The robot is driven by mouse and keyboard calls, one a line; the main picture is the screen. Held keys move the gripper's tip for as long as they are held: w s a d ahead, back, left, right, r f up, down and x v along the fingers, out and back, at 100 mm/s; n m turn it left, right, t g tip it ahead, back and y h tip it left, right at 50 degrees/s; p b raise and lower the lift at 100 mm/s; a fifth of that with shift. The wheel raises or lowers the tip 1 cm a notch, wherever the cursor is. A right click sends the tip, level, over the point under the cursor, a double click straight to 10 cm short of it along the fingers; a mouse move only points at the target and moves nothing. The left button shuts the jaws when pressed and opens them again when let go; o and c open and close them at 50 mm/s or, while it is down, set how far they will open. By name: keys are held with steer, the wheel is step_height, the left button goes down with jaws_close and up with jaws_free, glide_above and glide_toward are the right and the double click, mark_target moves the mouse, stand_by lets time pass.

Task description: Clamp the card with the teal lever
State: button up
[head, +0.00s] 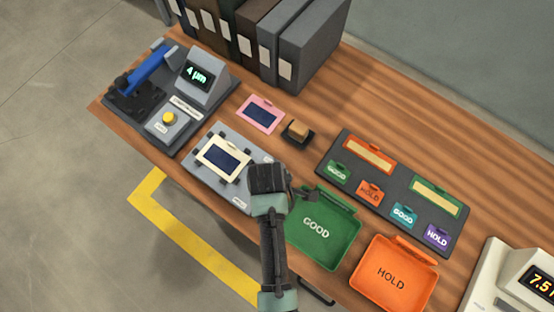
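A cream-framed card (231,147) with a dark blue window lies on a grey fixture plate (197,179), between small dark stops. My gripper (300,193) is at the right end of this plate, close to the green tray's upper left edge. My dark wrist covers the plate's right part. I cannot make out a teal lever; that part of the fixture is hidden behind my arm. The fingers are small and dark here, so I cannot tell whether they are open or shut, or whether they touch anything.
A green GOOD tray (323,249) and an orange HOLD tray (388,300) stand at right. A gauge (203,82) reading 4 µm is at left. A pink-framed card (247,119), a small block (298,128) and a tag board (386,209) lie behind. Binders (313,52) line the back.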

jaws_close()
stand_by(0.3)
stand_by(1.1)
